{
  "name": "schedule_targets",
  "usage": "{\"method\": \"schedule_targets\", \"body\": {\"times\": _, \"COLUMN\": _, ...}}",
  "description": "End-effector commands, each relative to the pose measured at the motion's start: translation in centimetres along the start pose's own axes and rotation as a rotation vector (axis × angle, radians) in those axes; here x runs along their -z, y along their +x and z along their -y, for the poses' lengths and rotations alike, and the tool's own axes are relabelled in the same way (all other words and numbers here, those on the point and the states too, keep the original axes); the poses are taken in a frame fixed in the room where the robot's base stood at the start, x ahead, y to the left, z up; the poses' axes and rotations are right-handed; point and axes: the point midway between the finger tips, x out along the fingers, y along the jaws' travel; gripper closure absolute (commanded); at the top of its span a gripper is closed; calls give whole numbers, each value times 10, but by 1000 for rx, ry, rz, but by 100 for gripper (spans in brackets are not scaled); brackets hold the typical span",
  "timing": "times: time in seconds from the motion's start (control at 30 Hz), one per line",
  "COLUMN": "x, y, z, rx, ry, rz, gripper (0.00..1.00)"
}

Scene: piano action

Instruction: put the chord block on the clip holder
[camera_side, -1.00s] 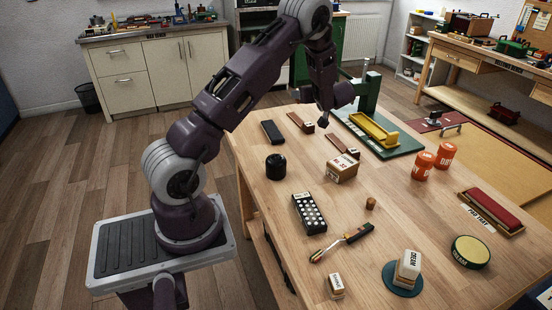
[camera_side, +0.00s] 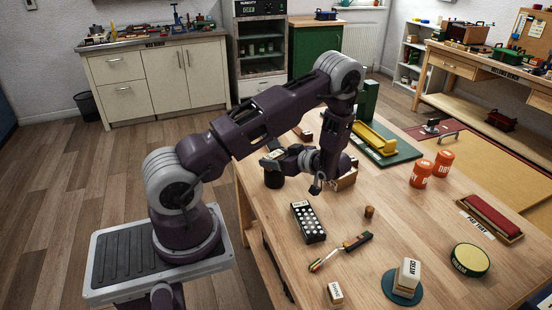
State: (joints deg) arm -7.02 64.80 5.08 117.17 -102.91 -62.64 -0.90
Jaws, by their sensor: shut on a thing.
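My gripper (camera_side: 284,158) is at the end of the bent wrist, above the table's left part. It is shut on a small piece (camera_side: 272,155) with a pale top, just above and behind the black jar (camera_side: 273,179). The piece is too small and too covered to name surely. A dark block with rows of white dots (camera_side: 308,223) lies on the table in front of the gripper, apart from it; I cannot tell if it is the chord block. A green base with a yellow tray (camera_side: 376,139) and an upright stands at the back; I cannot tell if it is the clip holder.
A wooden box (camera_side: 346,179) is partly hidden behind my wrist. Orange cans (camera_side: 421,174), a cork (camera_side: 369,212), a handled tool (camera_side: 341,250), a red pad (camera_side: 490,214), a green tin (camera_side: 470,260) and cream boxes (camera_side: 408,277) stand about. Bare wood lies between them.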

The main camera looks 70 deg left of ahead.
Motion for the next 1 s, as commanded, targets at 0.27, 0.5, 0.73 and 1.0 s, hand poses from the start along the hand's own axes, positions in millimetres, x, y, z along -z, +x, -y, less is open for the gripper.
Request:
{"method": "schedule_targets", "body": {"times": 0.27, "x": -2, "y": 1, "z": 0, "rx": 0, "ry": 0, "rz": 0, "gripper": 78}}
{"method": "schedule_targets", "body": {"times": 0.5, "x": -2, "y": 1, "z": 0, "rx": -1, "ry": 0, "rz": 1, "gripper": 15}}
{"method": "schedule_targets", "body": {"times": 0.73, "x": -1, "y": 0, "z": 0, "rx": -1, "ry": -1, "rz": 1, "gripper": 15}}
{"method": "schedule_targets", "body": {"times": 1.0, "x": 0, "y": -60, "z": -2, "rx": -7, "ry": -1, "rz": 2, "gripper": 15}}
